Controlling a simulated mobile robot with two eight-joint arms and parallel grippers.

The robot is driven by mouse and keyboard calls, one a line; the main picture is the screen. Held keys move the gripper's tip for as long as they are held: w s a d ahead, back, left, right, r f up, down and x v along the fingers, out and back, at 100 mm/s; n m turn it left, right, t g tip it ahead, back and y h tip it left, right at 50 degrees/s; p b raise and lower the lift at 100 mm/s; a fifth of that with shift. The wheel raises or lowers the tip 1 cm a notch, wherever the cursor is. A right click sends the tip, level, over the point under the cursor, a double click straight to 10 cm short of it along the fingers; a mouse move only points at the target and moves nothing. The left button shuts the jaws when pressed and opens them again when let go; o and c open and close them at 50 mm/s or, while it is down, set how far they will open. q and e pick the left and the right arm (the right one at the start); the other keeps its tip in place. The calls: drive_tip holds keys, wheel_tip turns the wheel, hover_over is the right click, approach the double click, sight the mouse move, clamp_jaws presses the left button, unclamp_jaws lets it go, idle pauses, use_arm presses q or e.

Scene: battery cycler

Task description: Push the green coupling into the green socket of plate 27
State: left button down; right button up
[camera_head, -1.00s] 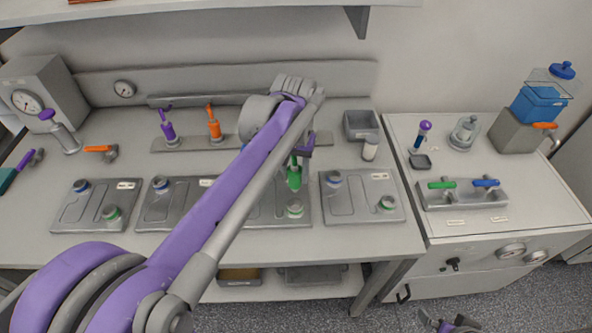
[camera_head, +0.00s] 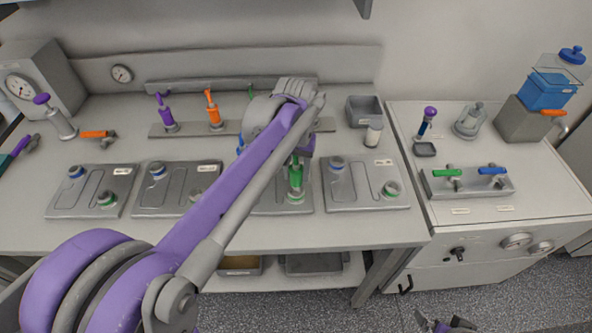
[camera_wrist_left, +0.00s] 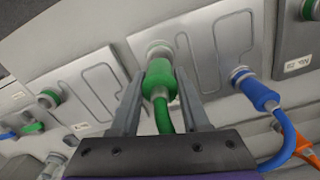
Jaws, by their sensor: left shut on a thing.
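My left gripper (camera_head: 296,165) is shut on the green coupling (camera_head: 295,180), held upright over the third plate (camera_head: 268,206). In the left wrist view, its two grey fingers (camera_wrist_left: 160,98) flank the green coupling (camera_wrist_left: 160,80), and a green hose curves back from it. The coupling's front end is at the green-ringed socket (camera_head: 295,197); the socket's grey collar shows in the left wrist view (camera_wrist_left: 158,49). I cannot tell how deep it sits. My arm hides much of this plate, and its number is not readable. My right gripper (camera_head: 447,326) is partly cut off at the bottom edge.
A blue coupling (camera_wrist_left: 262,96) with a hose sits on a blue socket beside the left gripper. Another plate (camera_head: 366,190) lies to the right, and two more to the left. A grey bin (camera_head: 364,110) and a white-capped jar (camera_head: 373,133) stand behind.

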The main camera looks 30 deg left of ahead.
sight(296, 180)
use_arm(q)
drive_tip(key=shift+f, duration=0.3)
drive_tip(key=shift+f+b, duration=0.35)
drive_tip(key=shift+f, duration=0.05)
drive_tip(key=shift+f, duration=0.15)
idle(0.5)
drive_tip(key=shift+f, duration=0.3)
drive_tip(key=shift+f+b, duration=0.5)
idle(0.4)
unclamp_jaws()
idle(0.4)
